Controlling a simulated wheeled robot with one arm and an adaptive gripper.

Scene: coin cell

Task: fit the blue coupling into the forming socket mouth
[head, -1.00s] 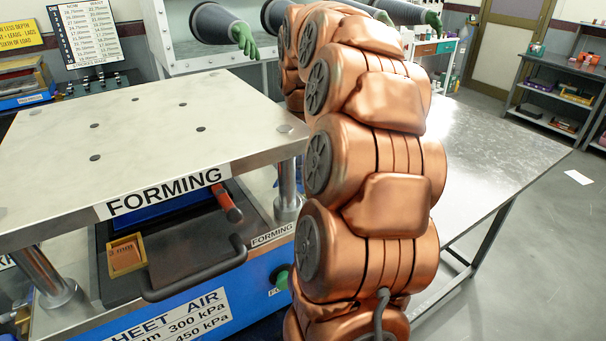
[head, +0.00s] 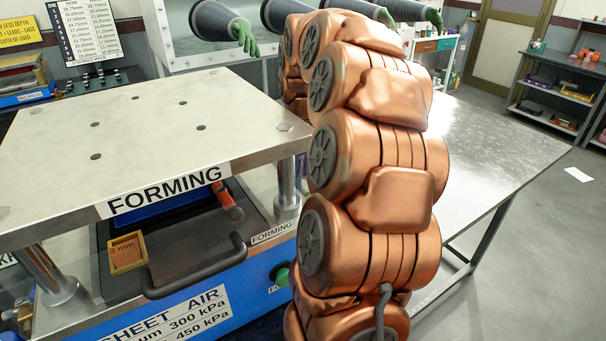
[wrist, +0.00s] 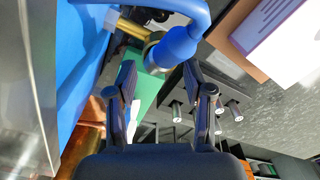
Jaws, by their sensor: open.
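In the wrist view, the blue coupling (wrist: 177,45) sits at the end of a curved blue hose (wrist: 155,5). A metal ring shows at its left end. A brass tube (wrist: 131,28), which may be the forming socket, lies just left of that ring; I cannot tell whether the coupling is inside it or only lined up close to it. My gripper (wrist: 159,76) is open, its two dark fingers apart, with the coupling beyond the fingertips. In the head view my arm hides the gripper and the coupling.
The forming press (head: 150,130) with its steel top plate stands at left in the head view. A steel table (head: 490,145) stands behind my arm.

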